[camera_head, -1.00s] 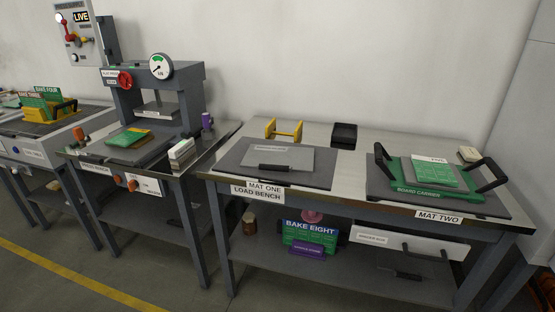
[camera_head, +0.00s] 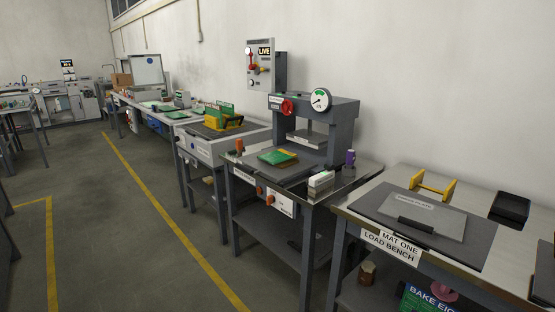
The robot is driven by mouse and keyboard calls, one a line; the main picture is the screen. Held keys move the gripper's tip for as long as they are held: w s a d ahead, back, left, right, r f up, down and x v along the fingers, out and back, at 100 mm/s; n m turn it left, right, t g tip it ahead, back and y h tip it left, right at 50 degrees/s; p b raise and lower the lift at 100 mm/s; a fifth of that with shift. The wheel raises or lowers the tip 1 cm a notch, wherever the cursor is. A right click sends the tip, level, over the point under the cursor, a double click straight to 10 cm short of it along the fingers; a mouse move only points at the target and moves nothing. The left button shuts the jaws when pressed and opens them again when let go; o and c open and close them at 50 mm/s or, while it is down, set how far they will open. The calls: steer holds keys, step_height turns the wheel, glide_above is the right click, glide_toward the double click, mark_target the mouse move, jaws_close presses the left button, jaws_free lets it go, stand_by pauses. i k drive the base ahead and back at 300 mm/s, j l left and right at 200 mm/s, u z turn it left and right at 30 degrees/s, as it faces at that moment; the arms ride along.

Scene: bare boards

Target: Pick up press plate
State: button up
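A flat light-grey plate (camera_head: 428,216) with a label and a dark handle (camera_head: 416,226) along its front edge lies on the dark mat (camera_head: 469,250) marked MAT ONE on the load bench. It looks like the press plate, but its label is too small to read. The bench press (camera_head: 318,122), with a round gauge and a red knob, stands on the bench to the left. My gripper is not in view.
A yellow stand (camera_head: 433,188) and a black tray (camera_head: 510,208) sit behind the mat. Open floor (camera_head: 120,240) with yellow lines lies left of the benches.

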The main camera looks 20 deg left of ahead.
mark_target(412, 213)
steer(key=i+l+u, duration=0.35)
steer(key=i, duration=0.25)
steer(key=i+l+u, duration=0.4)
steer(key=i, duration=0.45)
